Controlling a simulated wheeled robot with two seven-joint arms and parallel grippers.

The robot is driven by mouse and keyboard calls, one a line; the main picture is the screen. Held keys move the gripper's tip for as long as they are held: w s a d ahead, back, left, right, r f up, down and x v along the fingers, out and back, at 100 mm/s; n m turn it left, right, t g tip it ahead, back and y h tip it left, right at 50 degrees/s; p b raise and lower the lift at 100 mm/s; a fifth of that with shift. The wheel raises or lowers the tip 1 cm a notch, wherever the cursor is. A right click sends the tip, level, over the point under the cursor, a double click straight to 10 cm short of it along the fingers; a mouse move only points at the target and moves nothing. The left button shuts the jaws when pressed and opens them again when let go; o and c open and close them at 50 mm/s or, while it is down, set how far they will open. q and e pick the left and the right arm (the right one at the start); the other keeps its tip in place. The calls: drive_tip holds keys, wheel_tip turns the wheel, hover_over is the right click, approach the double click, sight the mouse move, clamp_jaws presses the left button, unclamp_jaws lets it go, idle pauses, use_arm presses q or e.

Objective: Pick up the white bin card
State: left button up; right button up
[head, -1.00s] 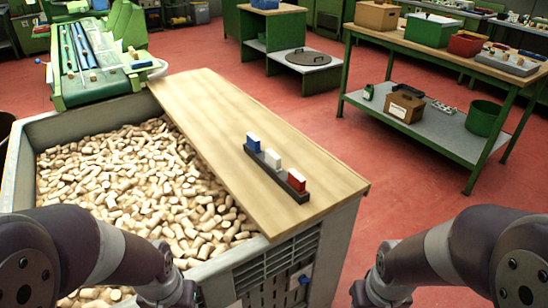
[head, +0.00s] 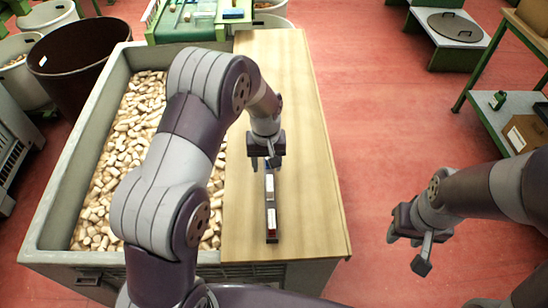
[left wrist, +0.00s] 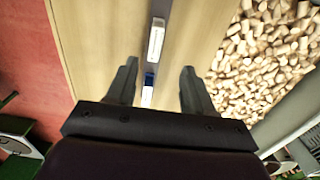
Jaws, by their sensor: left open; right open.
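The white bin card (head: 269,186) stands upright in a dark narrow holder (head: 271,206) on the wooden board. My left gripper (head: 264,163) is open and empty above the far part of the holder and largely hides the blue card in the head view. In the left wrist view the white card (left wrist: 156,40) lies just beyond the fingertips (left wrist: 159,67), and the blue card (left wrist: 149,80) shows between the fingers. My right gripper (head: 407,250) is open and empty, out to the right over the floor.
The wooden board (head: 305,150) covers the right side of a grey bin (head: 55,190) full of corks; the board is otherwise bare. A brown tub (head: 80,70) stands at the left. A green-framed table with a cardboard box (head: 525,135) is at the right.

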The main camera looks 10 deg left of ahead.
sight(269, 184)
use_arm(q)
drive_tip(key=f, duration=0.3)
drive_tip(key=f+p, duration=0.1)
drive_tip(key=f, duration=0.3)
drive_tip(key=f+p, duration=0.1)
drive_tip(key=f, duration=0.2)
drive_tip(key=shift+d+f, duration=0.25)
drive_tip(key=shift+d, duration=0.1)
drive_tip(key=shift+f, duration=0.4)
use_arm(e)
drive_tip(key=shift+s+r, duration=0.15)
drive_tip(key=shift+r, duration=0.45)
drive_tip(key=shift+s+r, duration=0.15)
drive_tip(key=shift+r, duration=0.4)
use_arm(q)
clamp_jaws()
